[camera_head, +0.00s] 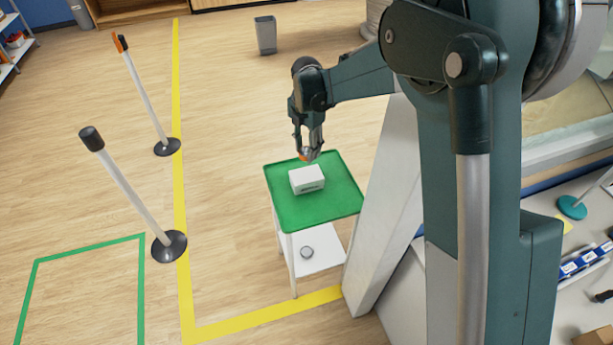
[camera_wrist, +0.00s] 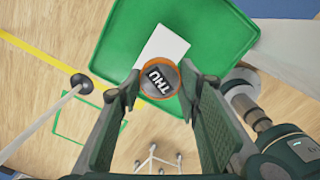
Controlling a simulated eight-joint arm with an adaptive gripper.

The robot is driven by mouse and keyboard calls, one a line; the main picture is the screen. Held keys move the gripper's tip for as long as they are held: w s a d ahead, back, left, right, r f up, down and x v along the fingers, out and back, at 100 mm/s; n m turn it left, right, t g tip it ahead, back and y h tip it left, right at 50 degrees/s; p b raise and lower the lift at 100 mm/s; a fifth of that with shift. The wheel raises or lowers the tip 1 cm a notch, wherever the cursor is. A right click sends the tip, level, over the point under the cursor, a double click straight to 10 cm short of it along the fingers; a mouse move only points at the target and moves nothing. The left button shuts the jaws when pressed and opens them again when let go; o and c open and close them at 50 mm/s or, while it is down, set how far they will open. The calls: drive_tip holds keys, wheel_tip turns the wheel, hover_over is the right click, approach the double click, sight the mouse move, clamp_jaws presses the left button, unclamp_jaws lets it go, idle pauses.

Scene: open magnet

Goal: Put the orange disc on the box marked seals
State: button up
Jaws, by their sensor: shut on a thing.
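My gripper (camera_head: 307,150) is shut on the orange disc (camera_head: 305,157), holding it above the back of a green-topped stand. In the wrist view the disc (camera_wrist: 148,62) sits between the fingertips (camera_wrist: 160,84); it has an orange rim and a dark face with pale letters. A white box (camera_head: 306,176) lies on the green top (camera_head: 342,200), just in front of and below the gripper. Its side bears a dark mark too small to read. In the wrist view the box (camera_wrist: 163,43) shows partly behind the disc. Contact between disc and box is not visible.
The stand's lower white shelf (camera_head: 325,256) holds a small round grey thing (camera_head: 307,252). Two white posts (camera_head: 135,195) (camera_head: 146,97) on dark bases stand at the left. A cluttered bench (camera_head: 590,260) is at the right. Green top around the box is bare.

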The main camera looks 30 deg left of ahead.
idle(0.3)
hover_over(307, 175)
drive_tip(key=shift+a+f, duration=0.1)
drive_tip(key=shift+f, duration=3)
drive_tip(key=shift+f, duration=0.15)
drive_tip(key=shift+f+b, duration=0.3)
drive_tip(key=shift+f, duration=1.45)
drive_tip(key=shift+f, duration=0.15)
drive_tip(key=o, duration=0.9)
drive_tip(key=shift+r, duration=0.2)
wheel_tip(307, 175, up, 12)
drive_tip(key=shift+p, duration=0.35)
